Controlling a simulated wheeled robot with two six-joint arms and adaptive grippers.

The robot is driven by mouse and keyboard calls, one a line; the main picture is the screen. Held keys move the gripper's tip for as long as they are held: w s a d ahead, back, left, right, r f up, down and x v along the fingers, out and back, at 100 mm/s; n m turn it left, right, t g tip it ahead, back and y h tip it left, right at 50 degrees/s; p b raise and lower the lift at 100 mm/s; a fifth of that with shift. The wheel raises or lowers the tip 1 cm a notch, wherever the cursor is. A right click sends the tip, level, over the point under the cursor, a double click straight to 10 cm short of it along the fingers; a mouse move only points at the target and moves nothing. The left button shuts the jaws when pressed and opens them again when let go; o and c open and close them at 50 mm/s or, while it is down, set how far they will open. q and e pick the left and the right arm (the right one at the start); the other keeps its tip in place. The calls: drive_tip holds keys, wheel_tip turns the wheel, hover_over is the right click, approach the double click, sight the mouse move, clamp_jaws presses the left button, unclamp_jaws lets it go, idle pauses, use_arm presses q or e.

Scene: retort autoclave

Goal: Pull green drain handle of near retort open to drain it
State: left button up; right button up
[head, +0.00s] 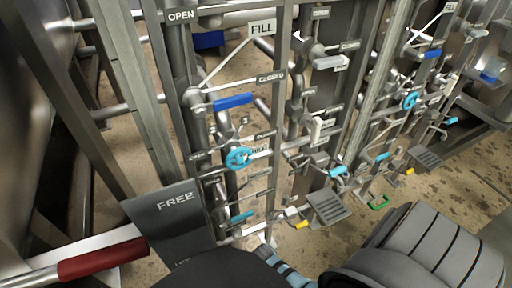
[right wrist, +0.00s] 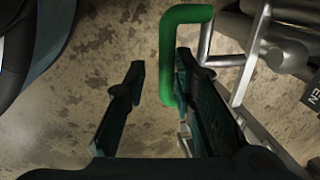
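In the right wrist view, a green bent handle (right wrist: 172,55) is close in front of my right gripper (right wrist: 160,72). The right gripper is open, and the handle's long bar lies between its two fingers in the picture, nearer the right finger. I cannot tell whether they touch. In the head view, a green handle (head: 379,203) shows low on the farther pipe rack; the near retort's drain area is hidden behind my right arm at the bottom. The right gripper's fingertips are not clearly visible there. My left gripper is in neither view.
The near pipe rack carries a blue lever (head: 233,102), a cyan wheel (head: 238,158) and a yellow handle (head: 302,225). A grey "FREE" plate (head: 172,220) and a red grip (head: 103,259) are at the lower left. A metal pipe (right wrist: 224,61) and frame stand beside the green handle.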

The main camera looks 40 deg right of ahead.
drive_tip(key=shift+r, duration=0.1)
wheel_tip(320, 180, up, 12)
drive_tip(key=s, duration=0.2)
drive_tip(key=shift+a+f, duration=0.2)
drive_tip(key=shift+a, duration=0.1)
idle(1.0)
